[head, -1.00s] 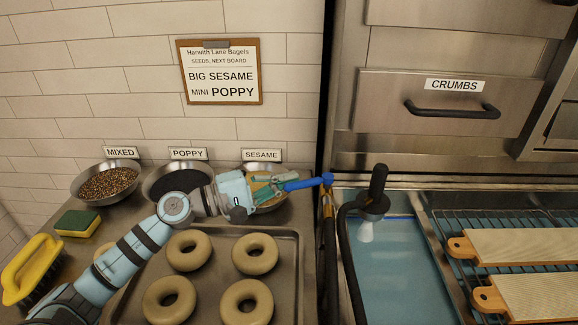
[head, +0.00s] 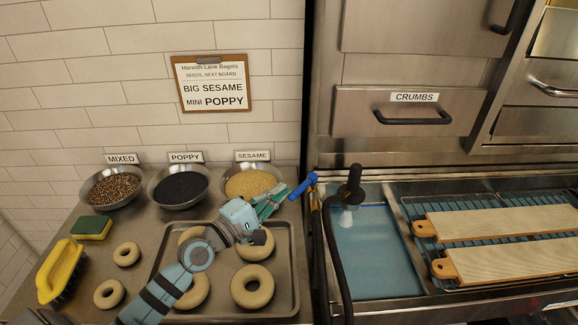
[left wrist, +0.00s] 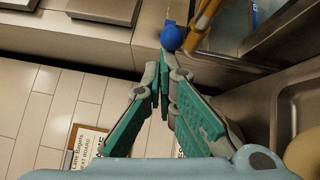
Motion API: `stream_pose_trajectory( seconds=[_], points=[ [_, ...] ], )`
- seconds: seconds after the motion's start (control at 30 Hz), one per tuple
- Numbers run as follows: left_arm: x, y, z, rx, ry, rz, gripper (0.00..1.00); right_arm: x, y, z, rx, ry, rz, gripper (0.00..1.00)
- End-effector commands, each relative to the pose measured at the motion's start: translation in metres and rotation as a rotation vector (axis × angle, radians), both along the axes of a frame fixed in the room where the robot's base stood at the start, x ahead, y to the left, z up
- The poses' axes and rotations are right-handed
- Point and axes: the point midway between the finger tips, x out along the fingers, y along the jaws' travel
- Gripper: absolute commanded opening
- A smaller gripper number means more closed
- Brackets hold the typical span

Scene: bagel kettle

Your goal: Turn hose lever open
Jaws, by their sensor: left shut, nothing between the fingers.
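The hose lever (head: 302,187) is blue with a rounded end. In the head view it slants up to the right beside the black hose, next to the basin's left edge. My left gripper (head: 284,198) is shut and empty, with its green-padded fingertips close to the lever's lower left end. In the left wrist view the lever's blue end (left wrist: 172,37) shows just beyond the closed fingertips (left wrist: 164,62), against a brass-coloured pipe (left wrist: 203,22). I cannot tell whether fingers and lever touch. My right gripper is not in view.
A baking tray (head: 290,312) with several bagels lies below my left arm. Bowls of mixed seeds (head: 113,190), poppy (head: 181,190) and sesame (head: 250,183) stand behind. The black spray head (head: 351,190) stands over the blue water basin (head: 375,255). Wooden boards (head: 500,223) lie at right.

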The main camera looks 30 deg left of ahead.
Motion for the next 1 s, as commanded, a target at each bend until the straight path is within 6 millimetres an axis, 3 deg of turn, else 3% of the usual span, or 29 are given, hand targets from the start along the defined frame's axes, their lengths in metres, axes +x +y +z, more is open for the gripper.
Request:
stream_pose_trajectory(
  seconds=[0.03,0.17,0.37,0.7,1.0],
  points=[
    [0.000,-0.004,0.009,-0.006,0.002,0.021,0.00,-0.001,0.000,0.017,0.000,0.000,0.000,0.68],
    [-0.001,-0.019,0.006,-0.005,0.003,0.055,0.00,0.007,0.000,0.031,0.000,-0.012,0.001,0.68],
    [-0.005,-0.037,0.001,-0.002,0.003,0.049,0.00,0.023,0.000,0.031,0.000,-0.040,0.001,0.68],
    [-0.009,-0.054,0.001,-0.001,0.002,0.053,0.00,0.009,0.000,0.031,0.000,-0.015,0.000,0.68],
    [-0.010,-0.062,0.001,0.000,0.003,0.051,0.00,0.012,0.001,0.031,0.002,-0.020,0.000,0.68]
  ],
)
